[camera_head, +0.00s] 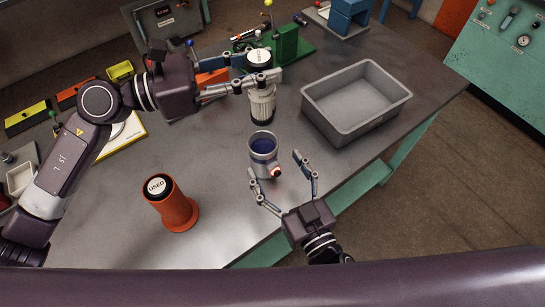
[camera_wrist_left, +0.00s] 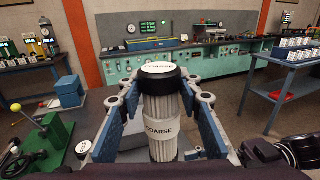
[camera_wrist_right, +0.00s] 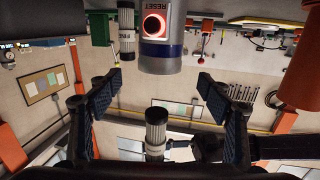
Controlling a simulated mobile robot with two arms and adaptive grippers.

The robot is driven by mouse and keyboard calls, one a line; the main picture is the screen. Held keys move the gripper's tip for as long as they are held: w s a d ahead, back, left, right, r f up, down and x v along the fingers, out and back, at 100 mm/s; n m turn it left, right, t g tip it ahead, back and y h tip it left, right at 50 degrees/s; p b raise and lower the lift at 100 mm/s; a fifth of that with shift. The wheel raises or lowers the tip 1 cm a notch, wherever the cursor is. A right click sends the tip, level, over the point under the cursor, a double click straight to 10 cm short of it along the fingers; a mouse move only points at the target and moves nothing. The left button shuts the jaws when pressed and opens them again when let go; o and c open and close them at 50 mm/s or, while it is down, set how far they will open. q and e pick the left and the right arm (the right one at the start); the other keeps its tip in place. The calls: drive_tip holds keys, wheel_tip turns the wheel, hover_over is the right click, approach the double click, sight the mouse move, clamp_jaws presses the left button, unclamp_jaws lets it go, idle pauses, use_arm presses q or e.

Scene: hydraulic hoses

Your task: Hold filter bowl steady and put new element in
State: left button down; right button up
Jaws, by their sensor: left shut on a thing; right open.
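The filter bowl (camera_head: 263,150), a grey cup with a blue inside and a red button, stands upright on the table; its lit RESET ring (camera_wrist_right: 154,26) shows in the right wrist view. My left gripper (camera_head: 243,84) is shut on a pale ribbed element with a dark cap (camera_head: 258,60), labelled COARSE in the left wrist view (camera_wrist_left: 160,131). It is above and beyond the bowl. My right gripper (camera_head: 284,188) is open, its fingers at the bowl's near side, apart from it. A FINE element (camera_wrist_right: 126,32) stands beyond the bowl; in the head view the held one overlaps it.
An orange holder (camera_head: 175,210) with a USED-topped element stands left of the bowl. A grey bin (camera_head: 355,107) is at the right. A green fixture (camera_head: 288,45) stands at the back. The table between bowl and holder is clear.

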sight(258, 134)
drive_tip(key=x, duration=1.2)
drive_tip(key=shift+d, duration=0.1)
drive_tip(key=shift+c, duration=0.2)
drive_tip(key=c, duration=1.6)
drive_tip(key=shift+c, duration=1)
